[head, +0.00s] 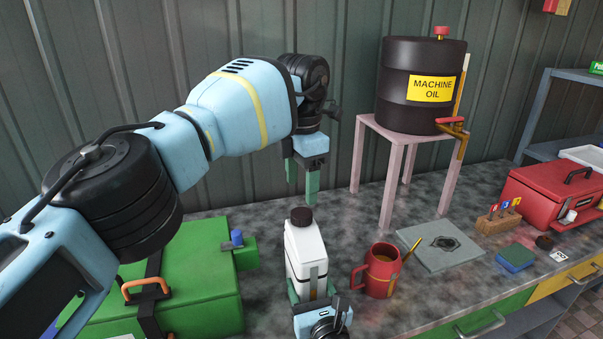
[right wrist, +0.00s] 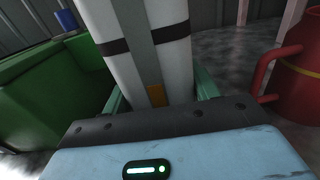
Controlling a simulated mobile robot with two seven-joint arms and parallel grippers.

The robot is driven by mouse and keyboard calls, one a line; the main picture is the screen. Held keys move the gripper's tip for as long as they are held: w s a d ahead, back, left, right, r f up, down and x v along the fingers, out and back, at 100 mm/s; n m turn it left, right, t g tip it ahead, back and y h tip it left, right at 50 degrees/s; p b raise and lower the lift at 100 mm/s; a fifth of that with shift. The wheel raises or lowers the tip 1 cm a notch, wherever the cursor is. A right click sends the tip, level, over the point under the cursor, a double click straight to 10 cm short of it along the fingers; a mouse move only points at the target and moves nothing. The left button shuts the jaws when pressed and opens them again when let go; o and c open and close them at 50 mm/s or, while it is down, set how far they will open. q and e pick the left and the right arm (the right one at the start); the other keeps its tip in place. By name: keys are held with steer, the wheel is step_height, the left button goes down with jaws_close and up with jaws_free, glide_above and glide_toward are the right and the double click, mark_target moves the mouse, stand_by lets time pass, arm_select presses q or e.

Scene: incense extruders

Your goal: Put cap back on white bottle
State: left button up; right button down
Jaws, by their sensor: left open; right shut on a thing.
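The white bottle (head: 304,257) stands upright near the middle of the head view. The dark brown cap (head: 302,217) sits on the bottle's top; I cannot tell whether it is screwed tight. My left gripper (head: 302,182) is open and empty above the cap, fingers pointing down, apart from it. My right gripper (head: 312,291) is shut on the bottle's lower body from the front. In the right wrist view the bottle (right wrist: 172,65), with dark bands and a grey strip, lies between the green fingers of my right gripper (right wrist: 158,95). The cap is outside that view.
A red mug (head: 380,272) with something yellow in it stands close right of the bottle. A green case (head: 195,275) is at left. A pink stand (head: 388,190) carries a machine oil drum (head: 405,75). A grey plate (head: 440,246) lies farther right.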

mark_target(301, 213)
arm_select(q)
steer(key=n, duration=0.3)
steer(key=shift+r+n, duration=0.1)
steer(key=shift+n, duration=0.2)
steer(key=n, duration=0.4)
steer(key=shift+r+n, duration=0.1)
steer(key=shift+n, duration=0.3)
steer(key=n, duration=0.6)
steer(key=shift+r+n, duration=0.2)
steer(key=shift+n, duration=0.1)
steer(key=n, duration=0.8)
steer(key=shift+r, duration=0.15)
steer(key=n, duration=0.6)
steer(key=shift+r+n, duration=0.1)
steer(key=shift+n, duration=0.2)
steer(key=shift+f, duration=4)
